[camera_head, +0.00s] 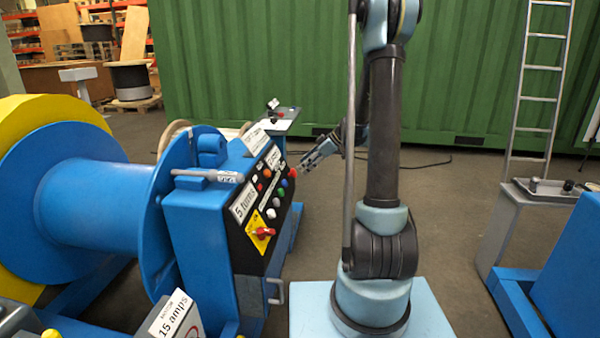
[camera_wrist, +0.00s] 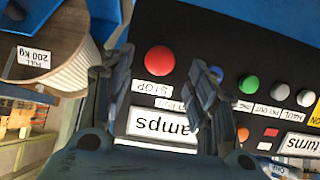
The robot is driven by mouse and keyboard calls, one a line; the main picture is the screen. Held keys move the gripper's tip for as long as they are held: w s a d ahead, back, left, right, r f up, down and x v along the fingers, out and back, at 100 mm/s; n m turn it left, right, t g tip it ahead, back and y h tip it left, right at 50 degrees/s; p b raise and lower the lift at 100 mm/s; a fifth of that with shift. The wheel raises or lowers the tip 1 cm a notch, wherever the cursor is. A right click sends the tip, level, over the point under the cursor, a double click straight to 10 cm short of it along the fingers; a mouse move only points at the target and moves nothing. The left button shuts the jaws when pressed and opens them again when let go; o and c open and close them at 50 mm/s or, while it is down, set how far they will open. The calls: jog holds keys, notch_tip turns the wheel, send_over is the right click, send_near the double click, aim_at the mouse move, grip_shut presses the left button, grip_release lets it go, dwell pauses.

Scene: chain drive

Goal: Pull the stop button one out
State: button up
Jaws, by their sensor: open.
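The red stop button (camera_wrist: 160,60) sits on the black control panel (camera_wrist: 195,25), above a white label reading STOP (camera_wrist: 152,88) that appears upside down in the wrist view. In the head view the red button (camera_head: 292,172) is at the far right end of the blue machine's panel (camera_head: 262,230). My gripper (camera_wrist: 160,85) is open, with one finger left of the button and one to its right, both lower in the picture. The fingers appear apart from the button. In the head view my gripper (camera_head: 303,165) is beside the button end of the panel.
A row of coloured buttons, including blue (camera_wrist: 279,90) and green (camera_wrist: 249,84), lies right of the stop button. A red-handled switch on a yellow plate (camera_head: 260,232) is at the panel's near end. A wooden spool (camera_wrist: 60,60) shows at left.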

jog(key=w+v, duration=0.1)
jog(key=v, duration=0.5)
jog(key=shift+s+d+r, duration=0.25)
jog(key=shift+s+r, duration=0.05)
jog(key=shift+s, duration=0.25)
jog(key=shift+s, duration=0.1)
jog(key=s+d+r+m+h, duration=0.15)
jog(key=s+m, duration=0.25)
jog(key=s, duration=0.6)
jog(key=s+r+m+h, duration=0.1)
jog(key=s+m+h, duration=0.2)
jog(key=s, duration=0.7)
jog(key=s+d+f+m+h, duration=0.1)
jog(key=s+d+f+m, duration=0.1)
jog(key=s, duration=0.4)
jog(key=s+d+f+m+h, duration=0.2)
jog(key=s+f+m, duration=0.1)
jog(key=s, duration=0.3)
jog(key=s+d+f+m+h, duration=0.1)
jog(key=s+d+f+m, duration=0.1)
jog(key=s, duration=0.4)
jog(key=shift+d+f+m, duration=0.2)
jog(key=shift+d+m, duration=0.1)
jog(key=shift+m, duration=0.5)
jog(key=shift+w+f, duration=0.2)
jog(key=shift+w, duration=0.1)
